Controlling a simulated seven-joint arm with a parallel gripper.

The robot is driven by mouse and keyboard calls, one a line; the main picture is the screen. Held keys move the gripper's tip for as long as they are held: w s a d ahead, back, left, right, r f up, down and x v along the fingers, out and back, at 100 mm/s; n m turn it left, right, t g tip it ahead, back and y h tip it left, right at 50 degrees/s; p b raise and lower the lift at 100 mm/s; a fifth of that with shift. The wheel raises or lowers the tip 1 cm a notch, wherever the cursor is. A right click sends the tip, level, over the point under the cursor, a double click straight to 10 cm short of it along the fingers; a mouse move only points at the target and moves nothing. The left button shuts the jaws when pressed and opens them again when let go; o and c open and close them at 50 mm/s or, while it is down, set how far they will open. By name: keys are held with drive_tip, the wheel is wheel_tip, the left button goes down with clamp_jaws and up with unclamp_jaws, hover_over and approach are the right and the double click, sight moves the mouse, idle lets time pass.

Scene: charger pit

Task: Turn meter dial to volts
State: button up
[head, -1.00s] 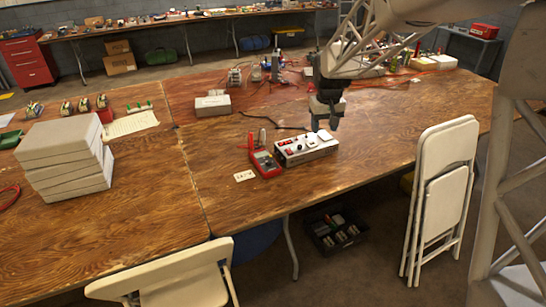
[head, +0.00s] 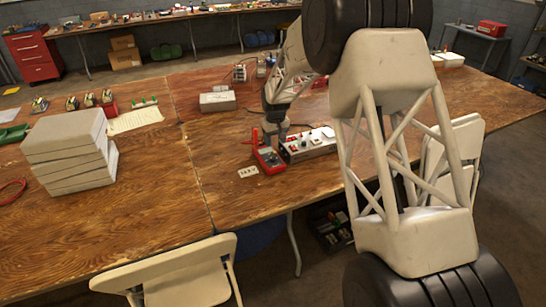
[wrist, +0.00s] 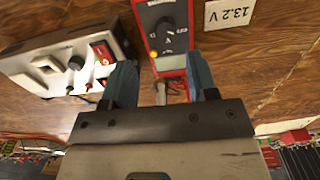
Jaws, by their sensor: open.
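The red meter (head: 268,160) lies on the wooden table beside the charger box. In the wrist view the meter (wrist: 182,62) appears upside down, with a dark round dial (wrist: 166,27) on its grey face and a pale screen below it. The dial's exact setting is too small to read. My gripper (wrist: 162,82) is open, its two blue-grey fingers apart and pointing toward the meter, with nothing held between them. In the head view my gripper (head: 275,138) is just above the meter's far end, partly hidden by my arm.
The grey charger box (head: 308,146) with knobs and red switches stands right beside the meter. A card reading 13.2 V (wrist: 238,13) lies near the meter.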

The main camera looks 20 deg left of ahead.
sight(273, 158)
drive_tip(key=shift+w+a+f, duration=0.1)
drive_tip(key=shift+a+f, duration=0.4)
drive_tip(key=shift+a, duration=0.1)
drive_tip(key=shift+f, duration=3.9)
drive_tip(key=c, duration=0.9)
